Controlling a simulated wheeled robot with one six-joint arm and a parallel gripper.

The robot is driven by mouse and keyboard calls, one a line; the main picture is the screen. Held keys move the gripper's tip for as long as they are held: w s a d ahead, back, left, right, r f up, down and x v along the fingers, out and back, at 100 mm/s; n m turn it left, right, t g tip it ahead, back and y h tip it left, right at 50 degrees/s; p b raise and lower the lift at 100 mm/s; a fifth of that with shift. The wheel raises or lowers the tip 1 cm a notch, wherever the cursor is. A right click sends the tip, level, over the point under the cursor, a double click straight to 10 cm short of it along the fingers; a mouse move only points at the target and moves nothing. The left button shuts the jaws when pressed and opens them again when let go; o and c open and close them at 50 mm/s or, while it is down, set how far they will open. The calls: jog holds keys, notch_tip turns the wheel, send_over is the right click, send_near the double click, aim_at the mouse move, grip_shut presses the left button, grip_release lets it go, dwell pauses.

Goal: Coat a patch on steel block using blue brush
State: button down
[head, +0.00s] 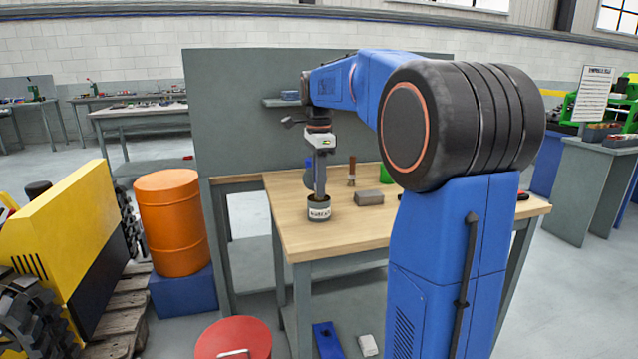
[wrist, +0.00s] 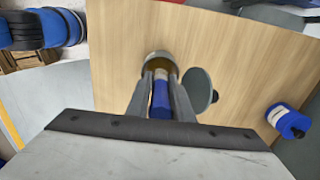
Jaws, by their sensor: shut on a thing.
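My gripper (head: 319,188) points down over the table, directly above a small dark can with a white label (head: 319,209). In the wrist view, its two fingers (wrist: 160,80) are shut on the blue handle of the blue brush (wrist: 160,98). The brush's lower end is at the mouth of the can (wrist: 152,57), which holds something brownish; its bristles are hidden, and I cannot tell how deep they sit. The steel block (head: 369,198), a grey rectangular block, lies on the table to the right of the can, apart from the gripper.
A brown-handled brush (head: 352,170) stands behind the block, with a green object (head: 386,174) to its right. A grey disc (wrist: 199,90) and a blue cylinder (wrist: 285,120) show right of the fingers. A grey panel (head: 235,120) stands behind the wooden table (head: 300,236); the front tabletop is clear.

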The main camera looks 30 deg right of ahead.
jog(key=shift+f, duration=0.55)
dwell(1.9)
jog(key=shift+r, duration=3.5)
